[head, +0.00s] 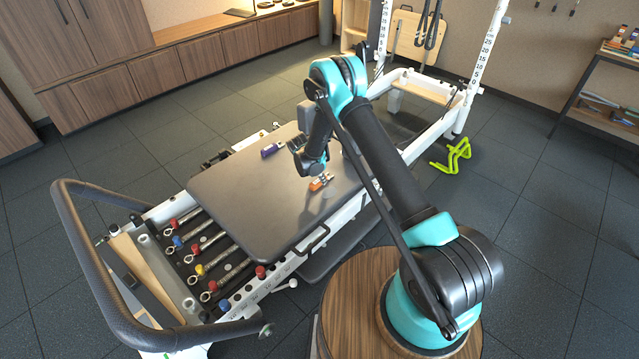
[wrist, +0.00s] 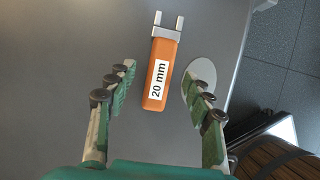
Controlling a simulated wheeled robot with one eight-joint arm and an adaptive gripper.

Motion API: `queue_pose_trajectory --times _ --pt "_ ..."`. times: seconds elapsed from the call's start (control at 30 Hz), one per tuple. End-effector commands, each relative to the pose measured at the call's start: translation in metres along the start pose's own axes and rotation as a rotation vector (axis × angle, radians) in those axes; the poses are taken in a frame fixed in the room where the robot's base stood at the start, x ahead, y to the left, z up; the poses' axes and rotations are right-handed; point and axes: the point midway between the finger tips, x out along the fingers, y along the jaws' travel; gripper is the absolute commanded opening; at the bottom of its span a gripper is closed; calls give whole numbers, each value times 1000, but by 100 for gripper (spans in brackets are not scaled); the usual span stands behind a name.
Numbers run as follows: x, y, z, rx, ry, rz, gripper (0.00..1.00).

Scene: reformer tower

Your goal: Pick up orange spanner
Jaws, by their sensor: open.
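The orange spanner (wrist: 159,78) lies flat on the grey padded top (wrist: 60,60) in the wrist view, with a metal fork end pointing away and a "20 mm" label on its handle. My gripper (wrist: 160,100) is open, its two green-padded fingers on either side of the handle and apart from it. In the head view the orange spanner (head: 321,182) lies near the right edge of the grey top (head: 250,190). My gripper (head: 308,162) hangs just above and left of it there; its fingertips are hard to make out.
A purple object (head: 272,149) lies at the back of the top. A light round patch (wrist: 199,82) shows beside the spanner. Springs with coloured ends (head: 205,262) and a black curved bar (head: 95,270) are at the left. The front part of the top is clear.

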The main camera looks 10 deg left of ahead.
Motion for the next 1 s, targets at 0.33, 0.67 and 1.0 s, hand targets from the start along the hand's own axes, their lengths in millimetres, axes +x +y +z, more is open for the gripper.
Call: queue_pose_trajectory --times 0.33,0.67,1.0 --pt "20 0 0 0 0 0 52" --pt "21 0 0 0 0 0 52" --pt "24 0 -2 0 0 0 52"
